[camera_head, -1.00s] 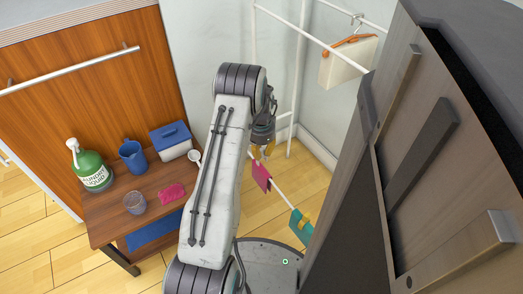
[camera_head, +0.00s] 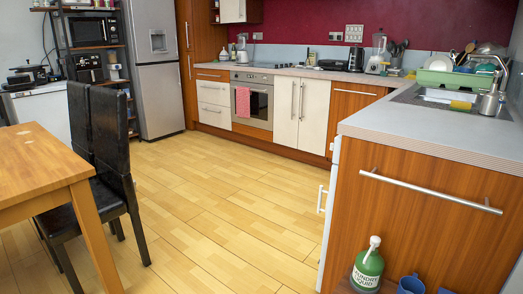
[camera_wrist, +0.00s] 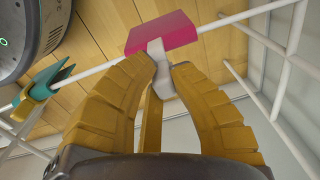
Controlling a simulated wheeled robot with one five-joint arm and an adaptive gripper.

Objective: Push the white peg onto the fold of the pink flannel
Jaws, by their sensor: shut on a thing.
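The flannel hangs over a thin white rail (camera_wrist: 207,26). The head view shows none of the flannel, the peg or my gripper.
White rack bars (camera_wrist: 290,60) stand at the right. In the head view are a wooden counter unit (camera_head: 420,200), a green soap bottle (camera_head: 368,268), chairs (camera_head: 110,150) and open floor (camera_head: 210,190).

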